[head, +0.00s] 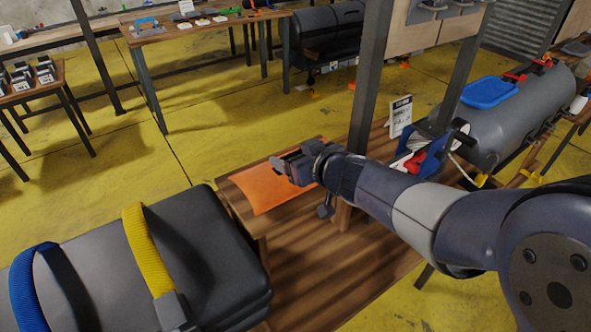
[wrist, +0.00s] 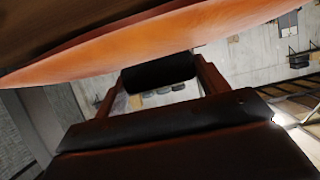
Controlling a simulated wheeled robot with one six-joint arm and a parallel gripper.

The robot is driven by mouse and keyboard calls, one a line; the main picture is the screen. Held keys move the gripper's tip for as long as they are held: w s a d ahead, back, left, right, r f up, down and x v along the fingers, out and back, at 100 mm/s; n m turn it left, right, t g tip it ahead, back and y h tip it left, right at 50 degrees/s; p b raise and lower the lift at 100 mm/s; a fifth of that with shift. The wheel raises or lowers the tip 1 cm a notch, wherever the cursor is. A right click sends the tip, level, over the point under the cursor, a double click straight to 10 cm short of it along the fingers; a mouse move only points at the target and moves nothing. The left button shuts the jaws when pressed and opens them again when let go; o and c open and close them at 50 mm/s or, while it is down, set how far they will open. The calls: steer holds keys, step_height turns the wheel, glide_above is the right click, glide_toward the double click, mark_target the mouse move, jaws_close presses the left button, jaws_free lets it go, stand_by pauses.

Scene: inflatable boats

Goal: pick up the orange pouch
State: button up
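In the wrist view the pouch (wrist: 75,62) is a broad orange band across the top, very close to the camera. My gripper (head: 292,168) is low over the pouch's right part and hides some of it. In the wrist view the gripper's dark end (wrist: 160,70) overlaps the pouch's edge. I cannot tell whether it touches the pouch. The gap between the fingers is not clear in either view.
A dark padded roll with a yellow strap (head: 140,245) and a blue strap stands close to the left. A white sign (head: 400,116) and a blue-red item stand to the right. Yellow floor (head: 215,125) is open beyond.

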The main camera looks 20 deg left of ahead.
steer(key=c, duration=0.7)
